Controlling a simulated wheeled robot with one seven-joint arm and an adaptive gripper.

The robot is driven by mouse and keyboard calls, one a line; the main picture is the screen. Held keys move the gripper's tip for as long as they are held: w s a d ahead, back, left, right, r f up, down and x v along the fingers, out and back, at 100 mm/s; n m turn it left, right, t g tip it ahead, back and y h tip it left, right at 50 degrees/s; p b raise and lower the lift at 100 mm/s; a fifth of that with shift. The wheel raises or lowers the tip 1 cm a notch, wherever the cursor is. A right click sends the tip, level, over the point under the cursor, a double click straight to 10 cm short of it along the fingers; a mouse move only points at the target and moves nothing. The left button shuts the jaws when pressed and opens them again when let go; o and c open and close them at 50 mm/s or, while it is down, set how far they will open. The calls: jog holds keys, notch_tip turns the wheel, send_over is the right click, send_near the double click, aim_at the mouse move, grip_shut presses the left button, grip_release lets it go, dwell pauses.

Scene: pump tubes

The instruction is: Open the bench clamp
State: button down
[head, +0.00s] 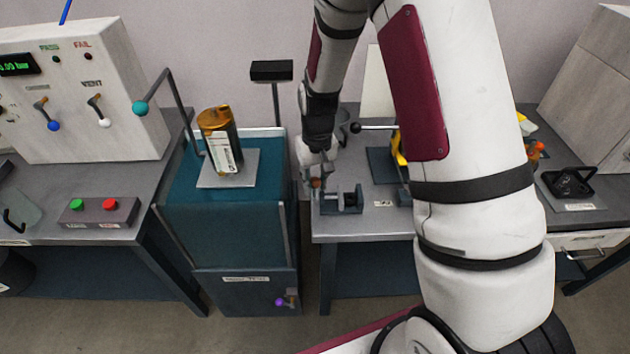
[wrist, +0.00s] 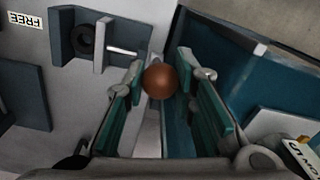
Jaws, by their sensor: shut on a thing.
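The bench clamp (head: 350,199) is a dark grey fixture at the front left corner of the right-hand bench. In the wrist view the clamp (wrist: 64,38) shows an upright block with a round dark hole, a pale rod and a pale jaw plate. A brown ball knob (wrist: 160,80) is beside the clamp, at its lever end. My gripper (wrist: 162,78) is shut on this knob, which sits between its teal-padded fingertips. In the head view my gripper (head: 316,180) reaches down at the bench's left edge, and the knob is partly hidden by the fingers.
A teal cabinet (head: 225,233) stands close left of the clamp, with an orange-brown canister (head: 219,140) on a plate. A narrow gap separates cabinet and bench. A FREE label (wrist: 25,20) lies near the clamp. A black-knobbed lever fixture (head: 356,127) stands behind it.

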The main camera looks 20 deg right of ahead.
jog(key=w+g+b, duration=0.1)
jog(key=g+b, duration=0.1)
jog(key=b, duration=0.1)
jog(key=w+d+g+y+b, duration=0.1)
jog(key=w+g+b, duration=0.1)
jog(key=b, duration=0.1)
jog(key=w+f+g+y+b, duration=0.1)
jog(key=w+g+b, duration=0.1)
jog(key=g+b, duration=0.1)
jog(key=shift+d+f+b, duration=0.1)
jog(key=shift+d+b, duration=0.2)
jog(key=shift+b, duration=0.25)
dwell(0.4)
jog(key=c, duration=1.3)
grip_release()
